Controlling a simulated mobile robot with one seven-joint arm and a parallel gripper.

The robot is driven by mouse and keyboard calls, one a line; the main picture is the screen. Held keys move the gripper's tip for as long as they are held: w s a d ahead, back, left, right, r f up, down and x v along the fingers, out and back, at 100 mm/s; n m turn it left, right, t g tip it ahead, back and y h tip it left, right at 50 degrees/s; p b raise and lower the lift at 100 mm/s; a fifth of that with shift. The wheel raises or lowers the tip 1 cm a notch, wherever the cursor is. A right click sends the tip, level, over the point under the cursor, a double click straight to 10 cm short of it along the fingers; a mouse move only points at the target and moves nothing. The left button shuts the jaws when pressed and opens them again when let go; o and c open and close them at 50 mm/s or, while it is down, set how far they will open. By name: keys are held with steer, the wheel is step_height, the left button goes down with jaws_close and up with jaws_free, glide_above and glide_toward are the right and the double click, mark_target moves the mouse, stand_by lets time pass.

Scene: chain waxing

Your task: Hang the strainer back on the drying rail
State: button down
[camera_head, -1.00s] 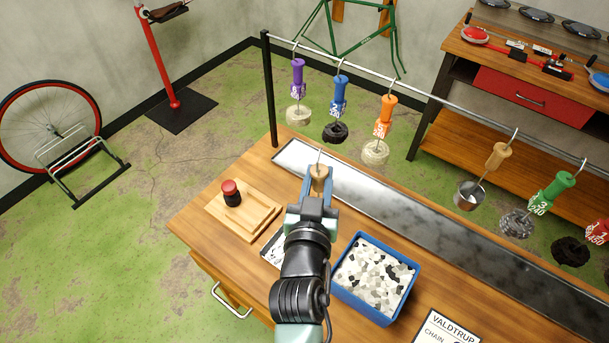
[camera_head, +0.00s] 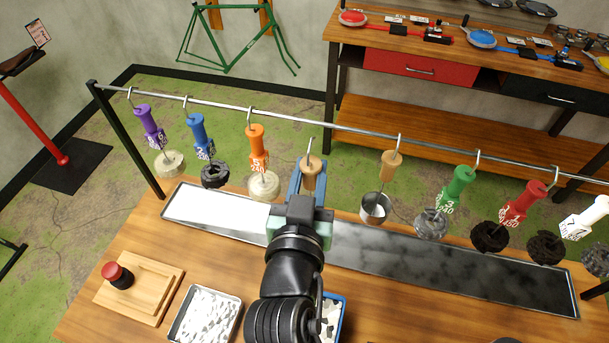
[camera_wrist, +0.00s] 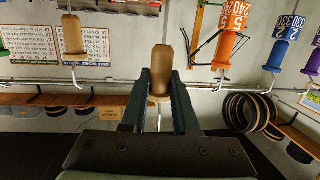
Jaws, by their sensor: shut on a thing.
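My gripper (camera_head: 308,188) is shut on a wooden-handled tool, which I take to be the strainer (camera_head: 312,170). The tool is upright, with its metal hook pointing up. The strainer's lower end is hidden behind my gripper in the head view. The drying rail (camera_head: 350,129) runs across just beyond it. The hook's top appears slightly below the rail, and I see no contact. The handle (camera_wrist: 162,72) stands between both fingers (camera_wrist: 160,95) in the wrist view.
An orange-handled tool (camera_head: 257,140) hangs left of my gripper and a wooden-handled metal cup (camera_head: 390,168) hangs right, with a free rail gap between. A long metal drip tray (camera_head: 480,280) lies beneath. A wooden board (camera_head: 155,300) and a chip-filled tray (camera_head: 237,322) are on the bench.

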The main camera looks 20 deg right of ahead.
steer(key=f+b+x, duration=0.1)
steer(key=x, duration=0.6)
steer(key=shift+s+d, duration=0.2)
steer(key=shift+d, duration=0.2)
stand_by(0.4)
